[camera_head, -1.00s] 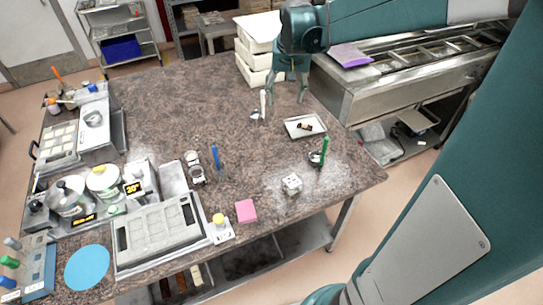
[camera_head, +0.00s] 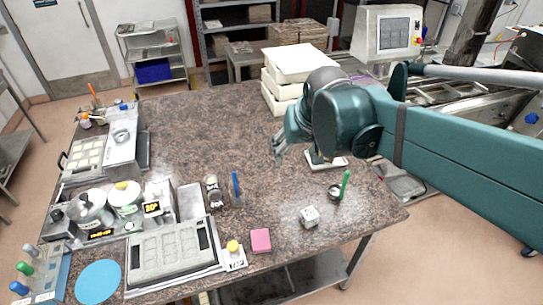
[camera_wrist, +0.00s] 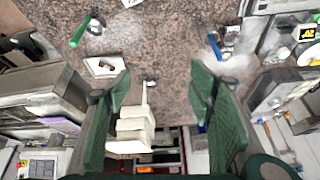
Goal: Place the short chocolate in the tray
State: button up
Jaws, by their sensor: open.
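The white tray (camera_head: 322,166) stands on the table, partly hidden behind my arm in the head view. It shows whole in the wrist view (camera_wrist: 94,72), left of my fingers. A small dark brown piece (camera_wrist: 106,66) lies in it, probably chocolate; I cannot tell whether it is the short one. My gripper (camera_head: 279,158) is open, above the table just left of the tray, its fingers tilted down to the left. In the wrist view my two green finger pads (camera_wrist: 160,82) stand wide apart, with nothing held between them.
Stacked white crates (camera_head: 285,98) stand at the table's back. A green-handled tool (camera_head: 345,184), a white dotted cube (camera_head: 309,216) and a pink block (camera_head: 261,240) lie in front. A blue-handled tool (camera_head: 236,186) and mould equipment (camera_head: 172,252) are on the left. The table's middle is clear.

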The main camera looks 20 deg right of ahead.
jog(key=s+a+f+n+t, duration=0.1)
jog(key=s+a, duration=0.4)
jog(key=s, duration=0.5)
jog(key=shift+a+f+n+t+y, duration=0.15)
jog(key=shift+f+n+t+y, duration=0.2)
jog(key=shift+f+n, duration=0.4)
